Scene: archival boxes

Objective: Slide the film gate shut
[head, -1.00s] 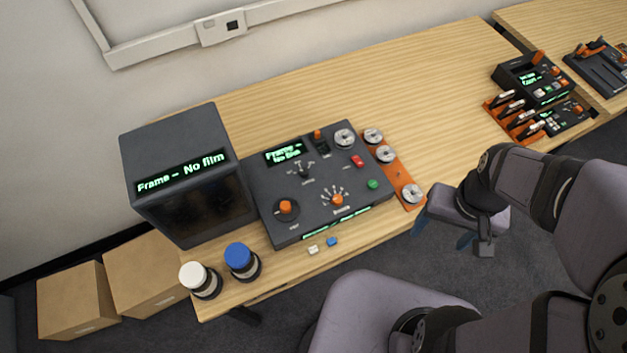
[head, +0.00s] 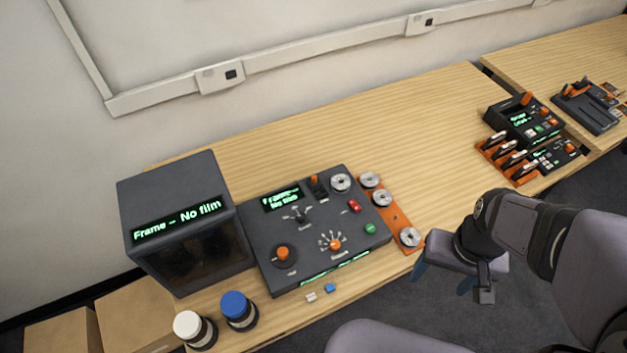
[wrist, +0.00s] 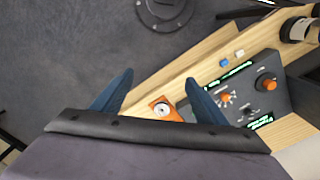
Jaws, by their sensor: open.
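The dark control panel (head: 312,225) lies on the wooden table; its small screen reads "Frame – No film". A black slot piece with an orange knob (head: 315,184) sits at the panel's back edge; it may be the film gate, and I cannot tell its position. An orange plate (head: 397,222) with silver reels runs along the panel's right side. My gripper (head: 442,277) is open and empty, beyond the table's front edge, right of the panel. In the wrist view the blue fingers of my gripper (wrist: 158,78) are spread, with part of the orange plate (wrist: 175,117) showing between them.
A dark monitor box (head: 185,222) reading "Frame – No film" stands left of the panel. A white-capped jar (head: 195,330) and a blue-capped jar (head: 239,310) stand at the front edge. Other devices (head: 525,125) sit far right. The table (head: 420,130) behind the panel is clear.

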